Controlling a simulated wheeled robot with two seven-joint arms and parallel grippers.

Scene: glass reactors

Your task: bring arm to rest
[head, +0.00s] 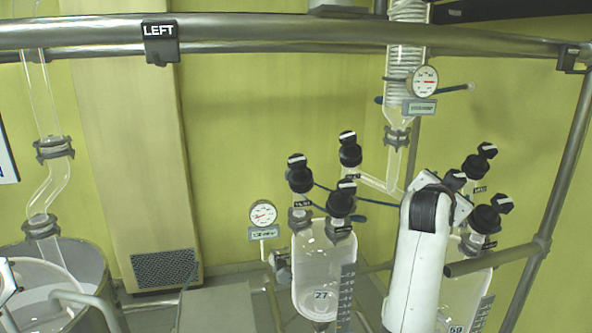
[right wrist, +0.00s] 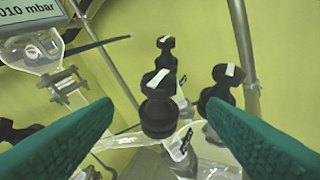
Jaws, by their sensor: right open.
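My right arm (head: 425,250) reaches up from the bottom of the head view, in front of the right glass vessel. Its gripper is hidden behind the wrist there. In the right wrist view the two green fingers of my right gripper (right wrist: 160,105) are spread wide open. A black knob with a white bar (right wrist: 157,85) appears between the fingertips; I cannot tell how far beyond them it is. Nothing is seen clamped. My left gripper is not in view.
Glass vessel 27 (head: 325,270) and vessel 59 (head: 463,290) carry several black-knobbed valves. A gauge (head: 263,214) stands left of them, another (head: 424,81) above. A metal rail (head: 250,30) crosses the top; a post (head: 560,180) stands right. A drum (head: 85,262) is at left.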

